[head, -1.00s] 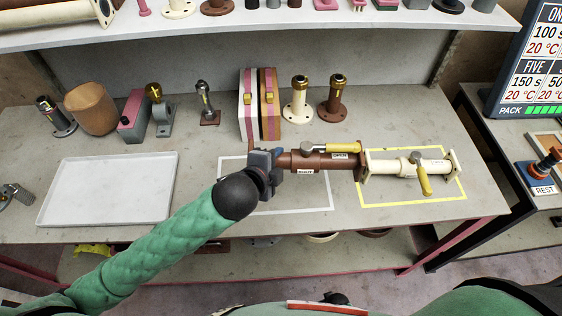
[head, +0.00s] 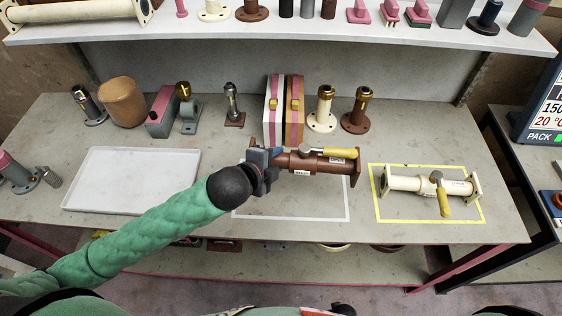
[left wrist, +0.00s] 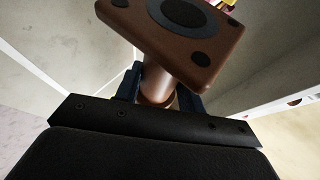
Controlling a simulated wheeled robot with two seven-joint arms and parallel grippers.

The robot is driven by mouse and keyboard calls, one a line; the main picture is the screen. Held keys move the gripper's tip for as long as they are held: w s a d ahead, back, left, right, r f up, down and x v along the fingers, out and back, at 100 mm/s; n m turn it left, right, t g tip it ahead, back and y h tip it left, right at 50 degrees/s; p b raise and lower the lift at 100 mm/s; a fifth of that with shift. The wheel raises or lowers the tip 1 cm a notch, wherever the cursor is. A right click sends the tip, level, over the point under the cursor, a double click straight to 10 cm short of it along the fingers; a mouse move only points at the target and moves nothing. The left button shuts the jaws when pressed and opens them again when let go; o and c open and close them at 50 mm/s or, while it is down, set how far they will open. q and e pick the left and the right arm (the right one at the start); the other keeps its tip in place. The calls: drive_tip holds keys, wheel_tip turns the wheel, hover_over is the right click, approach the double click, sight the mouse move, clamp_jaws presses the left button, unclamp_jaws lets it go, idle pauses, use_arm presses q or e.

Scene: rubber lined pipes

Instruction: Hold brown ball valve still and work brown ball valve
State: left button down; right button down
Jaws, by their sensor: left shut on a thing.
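The brown ball valve (head: 319,165) lies along the left-right direction above the white-outlined area, with a yellow lever (head: 333,152) lying along its body. My left gripper (head: 268,170) is shut on the left end of its pipe. In the left wrist view the gripper (left wrist: 158,90) has its fingers on both sides of the brown pipe, just behind the square brown flange (left wrist: 190,35). A cream ball valve (head: 415,185) lies in the yellow-outlined area, its yellow lever (head: 443,200) pointing toward me. My right gripper is not in view.
A white tray (head: 130,190) lies on the bench at left. Along the back stand a brown cup (head: 122,102), a striped box (head: 284,108), and flanged fittings, one cream (head: 322,110) and one brown (head: 358,112). A shelf (head: 300,38) runs above. The bench between the outlined areas is clear.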

use_arm(q)
drive_tip(key=shift+w+a+p, duration=0.1)
drive_tip(key=shift+w+a, duration=0.15)
drive_tip(key=shift+a, duration=0.35)
drive_tip(key=shift+w+a+p, duration=0.1)
drive_tip(key=shift+w+a, duration=0.2)
drive_tip(key=shift+a, duration=0.35)
drive_tip(key=shift+w+a+p, duration=0.1)
drive_tip(key=shift+w+a, duration=0.15)
drive_tip(key=shift+a, duration=0.35)
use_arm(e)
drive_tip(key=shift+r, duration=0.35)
use_arm(q)
drive_tip(key=shift+f, duration=0.1)
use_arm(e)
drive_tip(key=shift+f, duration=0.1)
